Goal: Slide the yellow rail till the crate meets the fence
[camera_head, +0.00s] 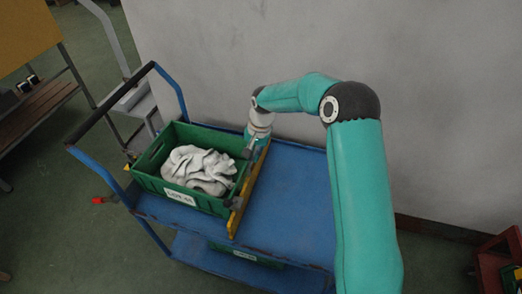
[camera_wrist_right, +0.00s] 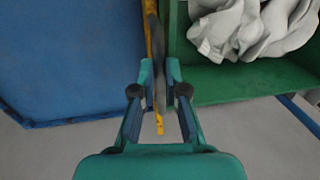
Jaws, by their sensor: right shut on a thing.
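The yellow rail (camera_head: 236,218) lies across the blue cart top, along the right side of the green crate (camera_head: 150,180). The crate (camera_wrist_right: 235,82) stands close beside the rail; contact is unclear. I cannot clearly make out the fence. My left gripper is out of view.
The blue cart top (camera_head: 290,200) is bare to the right of the rail. A blue push handle with a dark grip (camera_head: 112,103) rises at the left end. A grey wall (camera_head: 220,50) stands behind. Another green crate (camera_head: 250,256) sits on the lower shelf.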

